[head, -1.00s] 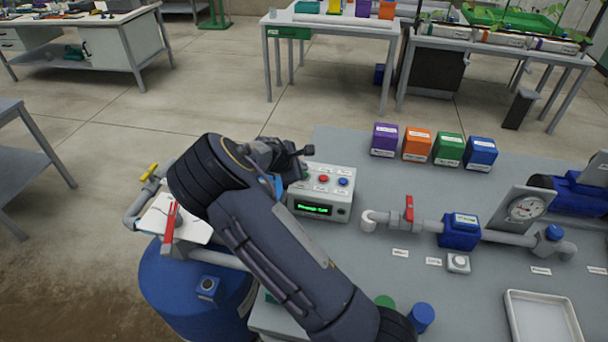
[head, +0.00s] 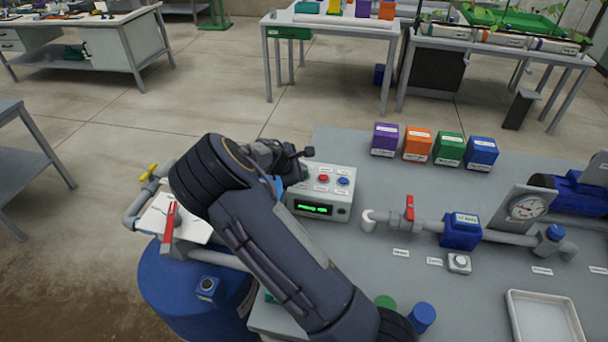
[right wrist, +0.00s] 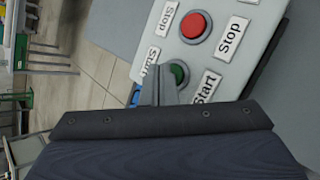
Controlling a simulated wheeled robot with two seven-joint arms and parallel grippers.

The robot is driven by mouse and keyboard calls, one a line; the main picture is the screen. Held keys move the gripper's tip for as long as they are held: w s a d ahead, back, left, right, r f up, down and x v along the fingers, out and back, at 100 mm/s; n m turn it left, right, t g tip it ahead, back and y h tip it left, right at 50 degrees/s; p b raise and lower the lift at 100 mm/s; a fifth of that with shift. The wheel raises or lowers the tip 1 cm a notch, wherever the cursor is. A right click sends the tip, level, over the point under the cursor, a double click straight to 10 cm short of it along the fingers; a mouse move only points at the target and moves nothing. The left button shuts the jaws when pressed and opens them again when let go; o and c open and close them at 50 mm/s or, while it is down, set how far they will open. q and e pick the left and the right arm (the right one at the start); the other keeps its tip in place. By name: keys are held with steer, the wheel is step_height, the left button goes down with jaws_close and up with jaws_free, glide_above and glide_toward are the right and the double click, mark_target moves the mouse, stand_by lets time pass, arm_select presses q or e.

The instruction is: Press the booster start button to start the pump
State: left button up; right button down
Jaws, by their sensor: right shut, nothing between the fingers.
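The grey control box (head: 322,193) stands at the left end of the bench, with a lit green display (head: 313,208) on its front. In the right wrist view, the green start button (right wrist: 179,72) has "Start" labels beside it, and the red stop button (right wrist: 194,25) is farther up. My right gripper (right wrist: 160,90) is shut and empty. Its fingertips are at the green button and partly cover it; contact cannot be told for sure. In the head view, my right gripper (head: 297,169) hides the green button. My left gripper is not in view.
A blue button (head: 343,181) sits right of the red button (head: 323,178) on the box. A pipe with a red-handled valve (head: 409,208) runs to the right. A blue tank (head: 190,285) stands at left. Several coloured boxes line the bench's back; the bench between is clear.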

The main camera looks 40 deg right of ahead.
steer(key=shift+f+b, duration=0.3)
steer(key=shift+f, duration=0.1)
stand_by(0.3)
steer(key=shift+r+p, duration=0.6)
steer(key=shift+r, duration=0.2)
steer(key=shift+r+p, duration=1.95)
steer(key=shift+r, duration=0.65)
steer(key=shift+s+f, duration=0.1)
